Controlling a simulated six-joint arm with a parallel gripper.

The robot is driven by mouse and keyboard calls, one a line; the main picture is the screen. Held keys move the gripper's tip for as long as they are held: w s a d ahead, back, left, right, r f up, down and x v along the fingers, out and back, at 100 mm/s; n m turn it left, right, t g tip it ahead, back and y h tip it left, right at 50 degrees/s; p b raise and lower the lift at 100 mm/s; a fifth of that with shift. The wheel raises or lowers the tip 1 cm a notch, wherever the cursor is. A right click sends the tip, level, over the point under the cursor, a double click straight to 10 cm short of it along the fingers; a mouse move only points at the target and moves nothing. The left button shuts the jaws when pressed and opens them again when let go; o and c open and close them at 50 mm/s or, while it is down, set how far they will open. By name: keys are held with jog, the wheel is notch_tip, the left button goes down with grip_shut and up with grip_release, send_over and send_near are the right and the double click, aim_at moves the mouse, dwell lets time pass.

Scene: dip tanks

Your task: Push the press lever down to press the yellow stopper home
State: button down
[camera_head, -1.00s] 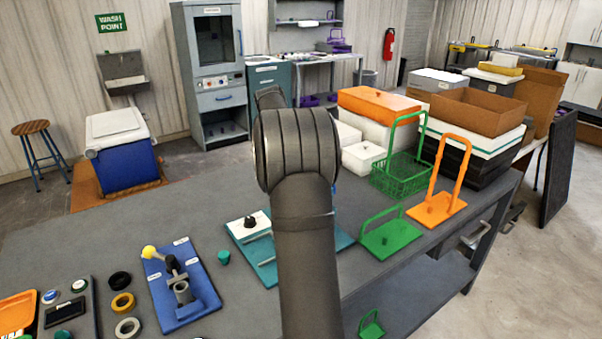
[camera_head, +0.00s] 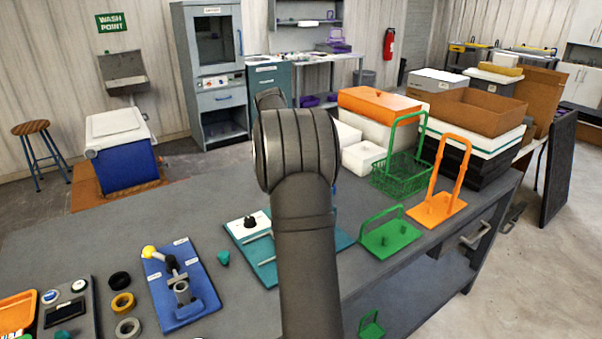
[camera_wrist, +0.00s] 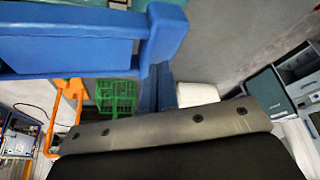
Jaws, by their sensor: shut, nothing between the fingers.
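The press (camera_head: 187,303) stands on a blue labelled base on the bench, at the lower left of the head view. Its lever (camera_head: 166,262) is tilted, with a round yellow knob (camera_head: 149,252) at its raised upper left end. A grey round holder (camera_head: 182,288) sits beneath it. I cannot make out a separate yellow stopper there. My gripper is hidden behind my arm in the head view. The press does not clearly show in that view.
Beside the press lie several rings (camera_head: 122,303) and a small green stopper (camera_head: 223,257). A teal board (camera_head: 262,272) lies partly behind my arm. Green (camera_head: 391,238) and orange (camera_head: 437,208) handled plates and a green basket (camera_head: 402,175) stand to the right. The bench behind the press is clear.

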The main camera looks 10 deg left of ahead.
notch_tip(320, 180, up, 12)
jog(key=shift+r, duration=0.15)
dwell(1.0)
notch_tip(320, 180, down, 9)
jog(key=shift+f, duration=0.1)
dwell(0.6)
jog(key=shift+f, duration=1.15)
dwell(0.8)
dwell(0.3)
